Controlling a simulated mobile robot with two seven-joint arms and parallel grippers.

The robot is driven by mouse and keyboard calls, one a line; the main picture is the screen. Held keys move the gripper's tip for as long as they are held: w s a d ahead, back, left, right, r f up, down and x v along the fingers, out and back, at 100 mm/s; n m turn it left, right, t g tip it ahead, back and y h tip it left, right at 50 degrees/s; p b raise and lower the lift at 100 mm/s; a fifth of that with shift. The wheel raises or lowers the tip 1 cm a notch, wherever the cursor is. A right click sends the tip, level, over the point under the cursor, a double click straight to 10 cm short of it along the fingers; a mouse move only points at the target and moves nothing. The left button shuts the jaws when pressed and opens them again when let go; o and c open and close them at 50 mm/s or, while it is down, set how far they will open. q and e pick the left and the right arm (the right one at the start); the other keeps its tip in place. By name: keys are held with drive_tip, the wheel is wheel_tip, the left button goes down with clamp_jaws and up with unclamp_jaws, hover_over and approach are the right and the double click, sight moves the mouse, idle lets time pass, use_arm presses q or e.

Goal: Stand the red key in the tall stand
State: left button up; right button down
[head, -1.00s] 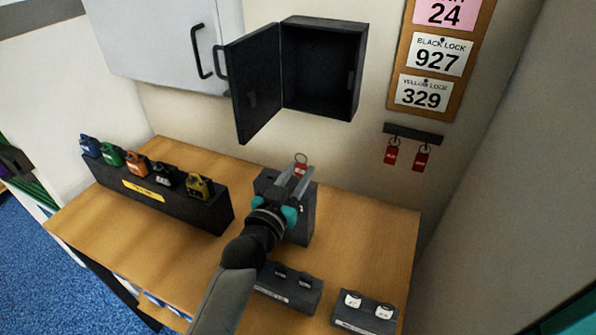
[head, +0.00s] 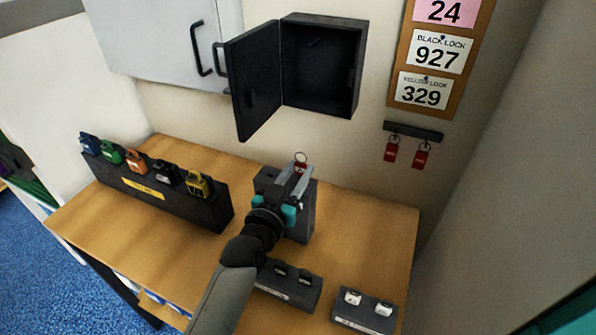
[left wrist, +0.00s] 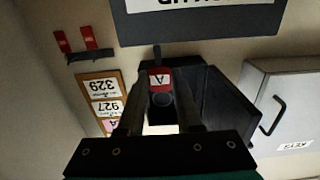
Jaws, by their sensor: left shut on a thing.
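The red key (head: 300,169), with a ring at its upper end, is held by my left gripper (head: 296,184) at the tall stand. The left wrist view shows the red key's tag (left wrist: 160,80), marked A, between the two fingers of the left gripper (left wrist: 160,112). The tall stand (head: 305,221) is a dark grey block at the back of the wooden table, partly hidden by my gripper. In the left wrist view, the key's dark end overlaps the edge of the labelled tall stand (left wrist: 225,36); I cannot tell whether it is seated. My right gripper is not in view.
A dark wall box (head: 325,75) stands open above the table. A rack (head: 150,190) with several coloured locks is at left. Two low dark blocks (head: 290,292) (head: 350,322) sit in front. Two red tags hang from a wall rail (head: 413,132).

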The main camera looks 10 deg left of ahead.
use_arm(q)
drive_tip(key=shift+f+b, duration=0.7)
drive_tip(key=shift+f, duration=0.8)
idle(1.3)
drive_tip(key=o, duration=1.1)
drive_tip(key=shift+r, duration=0.1)
drive_tip(key=shift+c, duration=0.2)
drive_tip(key=s+a+p, duration=0.1)
drive_tip(key=s+p, duration=0.2)
drive_tip(key=s, duration=0.5)
drive_tip(key=shift+a, duration=0.25)
